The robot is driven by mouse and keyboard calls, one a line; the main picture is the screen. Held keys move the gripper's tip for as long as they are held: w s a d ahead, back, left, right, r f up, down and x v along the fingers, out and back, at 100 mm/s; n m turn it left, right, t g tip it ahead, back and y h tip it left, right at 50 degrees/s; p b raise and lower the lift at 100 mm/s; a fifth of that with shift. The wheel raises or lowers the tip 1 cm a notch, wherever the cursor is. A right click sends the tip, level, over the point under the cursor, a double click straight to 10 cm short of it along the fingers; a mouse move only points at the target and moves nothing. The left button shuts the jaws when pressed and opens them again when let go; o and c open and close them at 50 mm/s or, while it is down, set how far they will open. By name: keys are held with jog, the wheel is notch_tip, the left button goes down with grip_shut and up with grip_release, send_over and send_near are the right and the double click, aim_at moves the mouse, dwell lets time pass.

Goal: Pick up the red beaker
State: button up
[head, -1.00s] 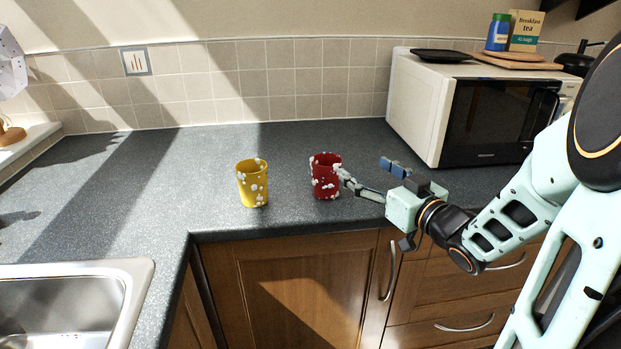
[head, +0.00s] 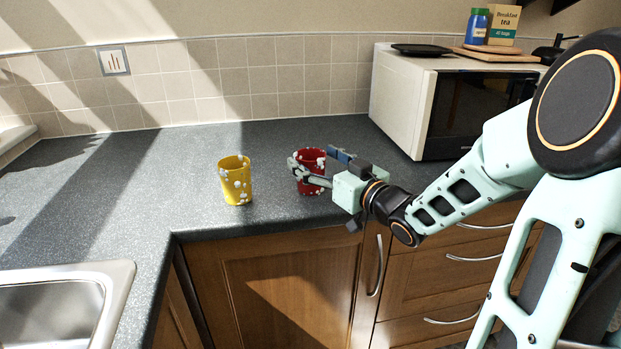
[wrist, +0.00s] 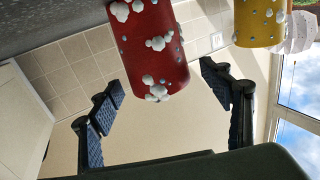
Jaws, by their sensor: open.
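The red beaker (head: 311,158), dotted with white and blue lumps, stands upright on the dark worktop near its front edge. In the wrist view the red beaker (wrist: 150,48) shows large between the two finger pads. My gripper (head: 315,163) is open at the beaker, one finger across its near side and the other by its far right side. In the wrist view the open jaws of my gripper (wrist: 160,82) flank the beaker with visible gaps. The near finger hides part of the beaker in the head view.
A yellow beaker (head: 236,182) with similar lumps stands a little to the left. A white microwave (head: 400,103) stands at the back right. A sink (head: 110,285) is at the front left. The worktop (head: 150,185) left of the yellow beaker is clear.

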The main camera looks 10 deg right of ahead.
jog(key=shift+x, duration=0.95)
jog(key=shift+c, duration=0.4)
jog(key=c, duration=1.2)
jog(key=shift+r, duration=0.15)
